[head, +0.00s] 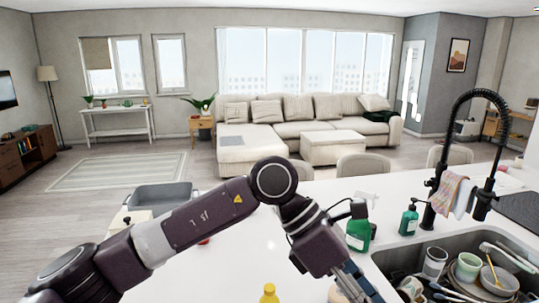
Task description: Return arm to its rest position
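My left arm comes in from the lower left and bends at an elbow over the white counter. Its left gripper (362,290) points down at the bottom of the head view, just left of the sink (386,262). The fingers are partly cut off by the frame edge, so I cannot tell whether they are open or hold anything. A pale round object (338,295) lies beside the fingers, mostly hidden. My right gripper is not in view.
A green spray bottle (358,232) and green soap bottle (409,219) stand behind the sink. A black faucet (437,170) rises there. Dishes (468,267) fill the sink. A yellow-capped bottle (269,293) and grey tub (163,196) are nearby. Counter left of the spray bottle is mostly clear.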

